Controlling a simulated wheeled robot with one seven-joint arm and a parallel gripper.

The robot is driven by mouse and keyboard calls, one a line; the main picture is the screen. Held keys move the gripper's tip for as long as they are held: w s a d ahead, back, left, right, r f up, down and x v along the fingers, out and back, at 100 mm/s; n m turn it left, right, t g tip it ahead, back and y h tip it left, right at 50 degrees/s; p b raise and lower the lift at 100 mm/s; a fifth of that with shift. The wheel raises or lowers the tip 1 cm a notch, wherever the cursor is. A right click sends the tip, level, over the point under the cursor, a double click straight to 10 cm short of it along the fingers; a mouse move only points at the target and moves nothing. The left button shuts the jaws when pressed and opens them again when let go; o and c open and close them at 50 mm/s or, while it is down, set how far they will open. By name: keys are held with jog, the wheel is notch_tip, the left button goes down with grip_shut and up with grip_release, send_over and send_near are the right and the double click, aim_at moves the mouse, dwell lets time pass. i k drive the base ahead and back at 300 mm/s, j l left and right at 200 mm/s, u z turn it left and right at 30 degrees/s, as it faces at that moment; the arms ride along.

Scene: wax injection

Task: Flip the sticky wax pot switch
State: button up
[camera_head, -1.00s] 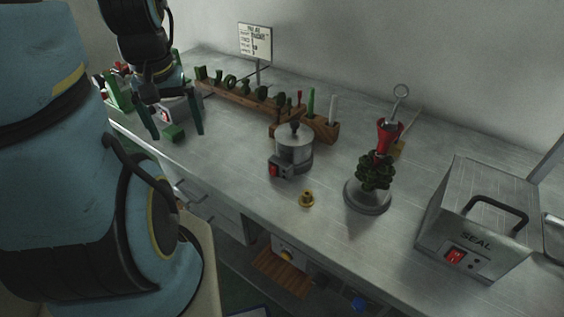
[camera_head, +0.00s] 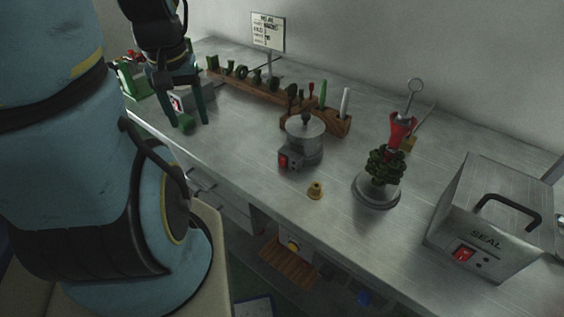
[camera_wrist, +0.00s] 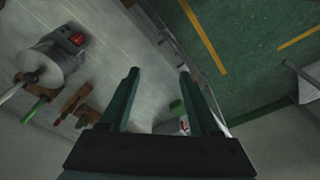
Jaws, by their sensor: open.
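The wax pot (camera_head: 303,136) is a round metal pot with a dark knob on its lid, standing mid-bench. A box on its front carries a red switch (camera_head: 283,161); whether it is on or off is too small to tell. In the wrist view the pot (camera_wrist: 48,64) and its red switch (camera_wrist: 77,39) show at upper left, left of the fingers. My gripper (camera_head: 190,121) is open with nothing between its fingers, left of the pot in the head view and apart from it. Its two fingers (camera_wrist: 158,72) also show in the wrist view.
A green block (camera_head: 187,126) and a grey box with a red switch (camera_head: 178,103) are near my fingers. A wooden rack (camera_head: 255,91) of green pieces runs behind. A small brass piece (camera_head: 315,190), wax tree stand (camera_head: 378,192) and SEAL box (camera_head: 487,220) stand right.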

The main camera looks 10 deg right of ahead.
aim_at(283, 160)
jog(key=i+j, duration=0.1)
jog(key=j, duration=0.3)
jog(key=i+j, duration=0.1)
jog(key=j, duration=0.35)
jog(key=i+j, duration=0.1)
jog(key=j, duration=0.3)
jog(key=i+j, duration=0.1)
jog(key=j, duration=0.7)
jog(key=i+z, duration=0.1)
jog(key=z, duration=1.25)
jog(key=k+j, duration=0.05)
